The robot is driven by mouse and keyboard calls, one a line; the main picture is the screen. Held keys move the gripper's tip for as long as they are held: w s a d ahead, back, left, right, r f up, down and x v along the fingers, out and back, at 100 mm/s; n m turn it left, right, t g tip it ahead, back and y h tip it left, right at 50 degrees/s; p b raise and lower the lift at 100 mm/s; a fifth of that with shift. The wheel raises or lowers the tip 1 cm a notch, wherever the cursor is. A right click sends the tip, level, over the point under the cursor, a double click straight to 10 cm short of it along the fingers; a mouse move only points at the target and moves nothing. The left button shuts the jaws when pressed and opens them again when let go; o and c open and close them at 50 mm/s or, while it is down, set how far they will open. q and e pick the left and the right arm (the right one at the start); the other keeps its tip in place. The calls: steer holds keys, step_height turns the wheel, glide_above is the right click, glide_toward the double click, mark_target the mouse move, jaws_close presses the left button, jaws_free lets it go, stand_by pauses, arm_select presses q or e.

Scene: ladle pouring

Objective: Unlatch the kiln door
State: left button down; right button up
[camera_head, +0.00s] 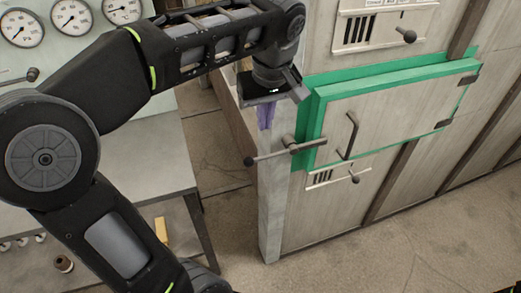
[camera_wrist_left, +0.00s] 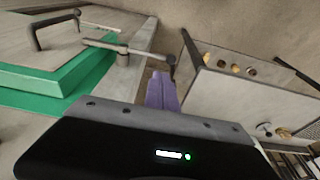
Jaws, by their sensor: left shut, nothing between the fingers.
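The kiln door (camera_head: 395,112) is a pale panel in a green frame, and it looks closed. Its latch (camera_head: 288,148) is a dark metal bar on a pivot at the door's left edge, with a knob at its left end. The latch also shows in the left wrist view (camera_wrist_left: 105,45), as does the door's dark handle (camera_wrist_left: 40,32). My left gripper (camera_head: 265,118) has purple fingers, shut and empty. It is above the latch bar in the head view, apart from it. In the left wrist view the fingertips (camera_wrist_left: 157,76) are near the bar's knob end, with a gap. My right gripper is not visible.
A grey table (camera_head: 165,190) stands left of the kiln, with a small yellow block and a spool near it. Pressure gauges (camera_head: 72,17) are on a panel at upper left. Vents with knobs (camera_head: 405,36) sit above and below the door. Open floor (camera_head: 390,240) lies in front.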

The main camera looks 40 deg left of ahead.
mark_target(260, 158)
arm_select(q)
steer(key=f, duration=0.4)
steer(key=w+a+f+p, duration=0.1)
steer(key=f, duration=0.3)
steer(key=a+f, duration=0.1)
steer(key=f, duration=0.4)
steer(key=shift+w, duration=0.25)
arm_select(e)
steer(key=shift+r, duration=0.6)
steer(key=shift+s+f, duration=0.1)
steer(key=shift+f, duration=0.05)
